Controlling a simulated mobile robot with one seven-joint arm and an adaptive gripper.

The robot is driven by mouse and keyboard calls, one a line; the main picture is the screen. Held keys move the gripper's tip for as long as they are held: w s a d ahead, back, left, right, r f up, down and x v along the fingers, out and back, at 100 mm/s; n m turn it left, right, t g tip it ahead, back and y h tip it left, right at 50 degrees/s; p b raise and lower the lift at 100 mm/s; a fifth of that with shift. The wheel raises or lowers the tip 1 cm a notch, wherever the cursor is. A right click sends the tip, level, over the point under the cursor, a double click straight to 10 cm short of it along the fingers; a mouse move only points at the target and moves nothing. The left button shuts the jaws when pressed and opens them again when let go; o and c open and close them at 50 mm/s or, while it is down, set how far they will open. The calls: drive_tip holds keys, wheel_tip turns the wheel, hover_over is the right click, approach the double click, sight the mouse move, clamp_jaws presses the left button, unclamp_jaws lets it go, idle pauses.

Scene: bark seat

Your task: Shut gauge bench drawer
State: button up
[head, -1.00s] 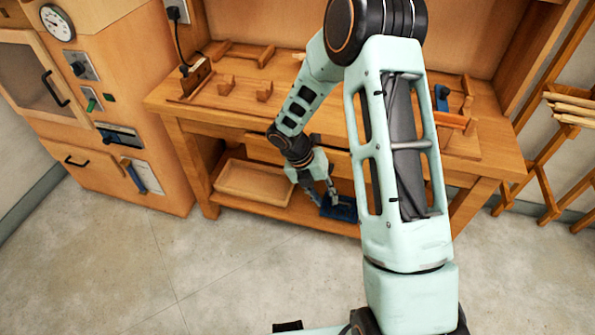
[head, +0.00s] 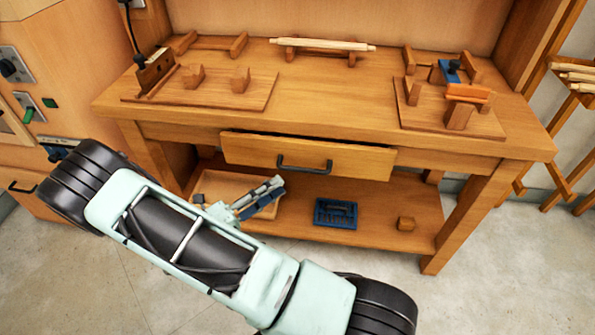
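The gauge bench drawer (head: 345,161) is a wide wooden front under the bench top, with a dark bar handle (head: 304,164). A thin dark gap shows along its top edge and the front stands slightly proud of the bench, so it looks a little open. My gripper (head: 276,188) is below and left of the handle, in front of the lower shelf in the picture. It appears apart from the handle. Its fingers are small and seen from behind, and I cannot tell whether they are open or shut.
The wooden bench (head: 330,95) carries wooden fixtures and a pale rod (head: 325,45). Clear floor lies in front.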

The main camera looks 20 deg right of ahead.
sight(305, 170)
drive_tip(key=b+x, duration=0.1)
drive_tip(key=x, duration=0.8)
drive_tip(key=shift+d, duration=0.4)
clamp_jaws()
